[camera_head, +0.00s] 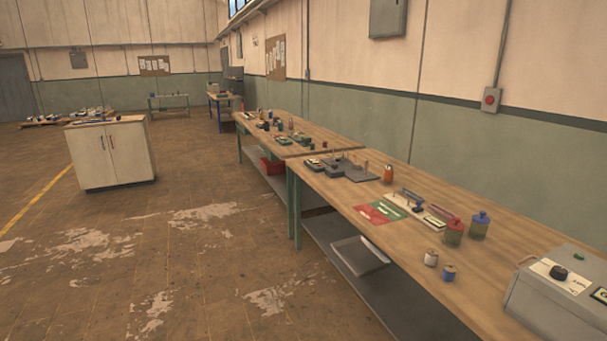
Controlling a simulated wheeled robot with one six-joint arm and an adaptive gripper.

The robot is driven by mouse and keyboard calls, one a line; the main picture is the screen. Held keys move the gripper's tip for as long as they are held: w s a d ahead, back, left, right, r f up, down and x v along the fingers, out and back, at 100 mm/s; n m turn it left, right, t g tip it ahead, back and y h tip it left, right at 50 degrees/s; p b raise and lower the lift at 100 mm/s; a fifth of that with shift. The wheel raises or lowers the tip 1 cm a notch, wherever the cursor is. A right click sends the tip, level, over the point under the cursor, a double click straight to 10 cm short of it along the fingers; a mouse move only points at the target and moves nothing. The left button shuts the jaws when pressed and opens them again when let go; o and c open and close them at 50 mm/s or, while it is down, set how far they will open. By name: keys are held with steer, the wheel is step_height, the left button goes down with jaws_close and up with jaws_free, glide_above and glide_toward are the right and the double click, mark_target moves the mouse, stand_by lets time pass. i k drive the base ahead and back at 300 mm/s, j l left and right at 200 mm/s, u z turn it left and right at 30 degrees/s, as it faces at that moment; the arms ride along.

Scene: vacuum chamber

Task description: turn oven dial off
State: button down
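A grey metal box (545,302), which looks like the oven, stands on the near end of the wooden workbench at the lower right. The picture's right edge cuts it off. A black dial (558,272) sits on a pale label plate on its sloped top face. The marks beside the dial are too small to read, so its setting cannot be told. A small green button or lamp (579,256) is above the dial. My gripper and arm are not in view.
A white cabinet (110,155) stands at left. The floor (230,260) left of the bench is clear.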

mark_target(559, 273)
steer(key=z, duration=1.25)
